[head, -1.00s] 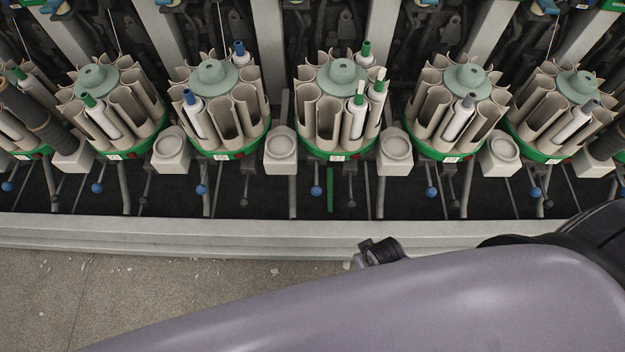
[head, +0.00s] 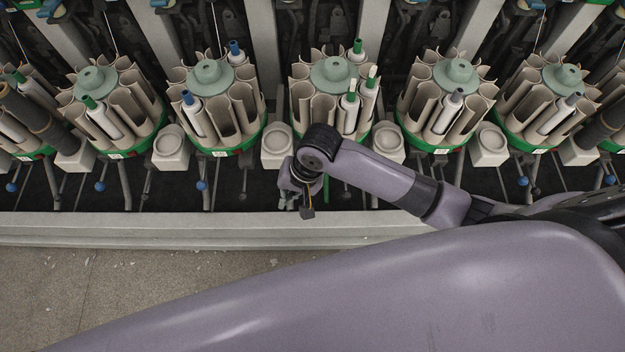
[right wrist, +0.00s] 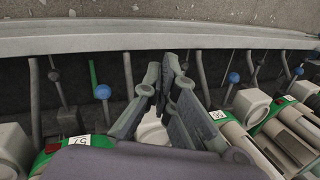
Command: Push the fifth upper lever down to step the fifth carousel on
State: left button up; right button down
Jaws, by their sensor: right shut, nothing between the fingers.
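My right gripper (head: 291,196) is in front of the machine, over the dark strip below the gap between the centre carousel (head: 333,72) and the carousel to its left (head: 212,75). In the right wrist view its fingers (right wrist: 167,76) are shut and empty. Levers with ball ends stick out there. A blue ball (right wrist: 102,92) and a green bar (right wrist: 94,76) lie left of the fingers; another blue ball (right wrist: 234,77) lies right. A small grey ball (right wrist: 185,65) is close beside the fingertips; contact cannot be told. I cannot tell which lever is the fifth upper one. My left gripper is out of view.
A pale rail (head: 150,226) runs along the front of the machine. Pale cups, such as the one at the left (head: 171,145), stand between the carousels. Several tubes stand in the carousel pockets. The floor (head: 90,285) in front is clear apart from small scraps.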

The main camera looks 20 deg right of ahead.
jog(key=w+d+f+m+g+h, duration=0.1)
jog(key=w+d+f+m+h, duration=0.1)
jog(key=w+d+m, duration=0.6)
jog(key=shift+d+h, duration=0.4)
jog(key=shift+d, duration=0.25)
jog(key=shift+f, duration=0.2)
jog(key=f+b, duration=0.2)
jog(key=b, duration=0.1)
jog(key=f+b, duration=0.2)
jog(key=b, duration=0.1)
jog(key=f+b, duration=0.2)
jog(key=b, duration=0.1)
jog(key=shift+s+a+f+b, duration=0.2)
jog(key=shift+a+f+b, duration=0.1)
jog(key=shift+a+f, duration=0.1)
jog(key=shift+f, duration=0.1)
